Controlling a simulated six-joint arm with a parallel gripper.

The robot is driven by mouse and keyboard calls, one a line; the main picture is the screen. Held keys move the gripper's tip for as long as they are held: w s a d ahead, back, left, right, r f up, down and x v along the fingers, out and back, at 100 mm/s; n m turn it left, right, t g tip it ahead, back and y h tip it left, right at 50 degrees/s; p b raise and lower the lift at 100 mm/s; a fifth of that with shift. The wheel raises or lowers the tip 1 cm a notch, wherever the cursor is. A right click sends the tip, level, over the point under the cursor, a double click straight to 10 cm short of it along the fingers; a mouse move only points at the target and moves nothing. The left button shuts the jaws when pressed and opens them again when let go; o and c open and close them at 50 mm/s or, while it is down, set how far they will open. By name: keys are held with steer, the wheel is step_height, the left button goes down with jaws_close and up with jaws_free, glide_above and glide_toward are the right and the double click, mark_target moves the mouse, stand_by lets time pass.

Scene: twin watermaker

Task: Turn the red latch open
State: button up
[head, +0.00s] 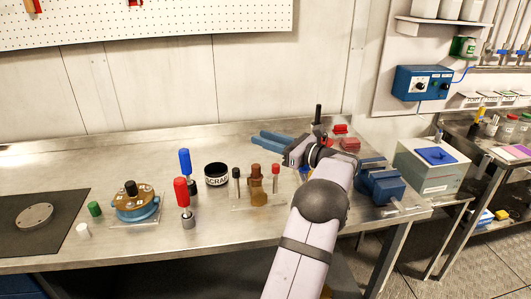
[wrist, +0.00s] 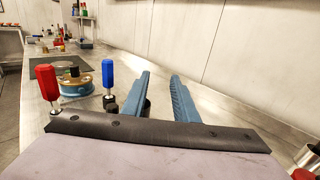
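My gripper (head: 258,138) is above the back right of the steel bench in the head view, its two blue fingers pointing left. In the wrist view the fingers (wrist: 161,76) stand apart with nothing held between them. I cannot tell for sure which part is the red latch. A small red part (head: 340,129) and a red block (head: 350,145) sit just right of my wrist, partly hidden by it. A small red-topped post (head: 276,169) stands on a clear plate in front of the gripper.
A red-handled tool (head: 182,191), a blue-handled tool (head: 185,162) and a black SCRAP cup (head: 216,174) stand left of the gripper. A blue round housing (head: 137,208) is farther left. A blue vise (head: 381,182) is at the right edge. The back left bench is clear.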

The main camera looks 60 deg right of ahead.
steer(key=shift+r, duration=0.9)
